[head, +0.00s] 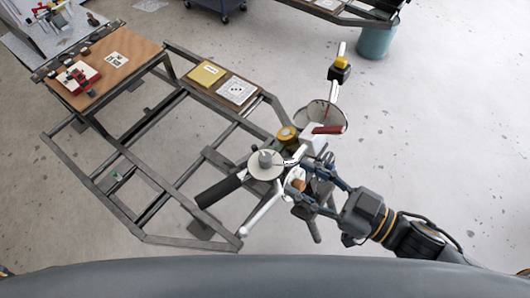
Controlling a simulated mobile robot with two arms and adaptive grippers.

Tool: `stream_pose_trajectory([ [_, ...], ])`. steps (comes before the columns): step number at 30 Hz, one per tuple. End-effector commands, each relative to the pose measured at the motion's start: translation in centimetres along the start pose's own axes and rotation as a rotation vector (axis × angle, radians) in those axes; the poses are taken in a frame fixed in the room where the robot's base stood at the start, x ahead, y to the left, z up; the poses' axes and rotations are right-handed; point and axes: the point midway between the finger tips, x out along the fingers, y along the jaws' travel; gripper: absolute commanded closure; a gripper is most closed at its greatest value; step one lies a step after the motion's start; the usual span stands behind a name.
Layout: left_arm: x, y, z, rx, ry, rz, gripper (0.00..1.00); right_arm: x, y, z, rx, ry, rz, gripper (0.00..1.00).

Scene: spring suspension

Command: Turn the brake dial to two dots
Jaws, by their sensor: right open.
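A pale round dial plate (262,172) with a grey knob (265,158) at its centre sits on the metal suspension assembly, in the middle of the head view. I take it for the brake dial, but its dots are too small to read. My right gripper (303,176) comes in from the lower right. It is open, with its fingers just right of the dial plate, among the parts of the assembly. I cannot tell whether it touches any of them. My left gripper is out of view.
A grey metal frame (190,242) spreads to the left, with a wooden board (130,43) at the far left. A second pale disc (322,113), a red-brown part (328,129) and a black handle (218,191) crowd the assembly. The floor at right is clear.

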Motion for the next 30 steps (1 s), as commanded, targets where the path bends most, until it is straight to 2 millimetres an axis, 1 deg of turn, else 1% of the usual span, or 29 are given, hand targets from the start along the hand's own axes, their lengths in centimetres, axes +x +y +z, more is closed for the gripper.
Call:
stream_pose_trajectory([
  [1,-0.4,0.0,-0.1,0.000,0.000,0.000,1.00,0.7,0.1,-0.4,-0.004,0.004,-0.001,0.54],
  [4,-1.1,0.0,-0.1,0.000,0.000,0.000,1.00,1.9,0.1,-0.5,-0.003,0.004,0.001,0.54],
  [12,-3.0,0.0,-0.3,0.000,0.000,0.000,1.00,5.8,0.1,-0.5,-0.002,0.003,0.000,0.54],
  [18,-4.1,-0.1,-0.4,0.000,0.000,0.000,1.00,8.2,0.0,-0.3,0.000,0.001,0.000,0.54],
  [23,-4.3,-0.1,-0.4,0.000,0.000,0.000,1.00,8.9,0.0,-0.1,-0.001,0.000,-0.001,0.54],
  [30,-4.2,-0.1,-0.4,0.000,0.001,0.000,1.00,9.0,0.0,0.0,-0.001,0.000,-0.001,0.54],
])
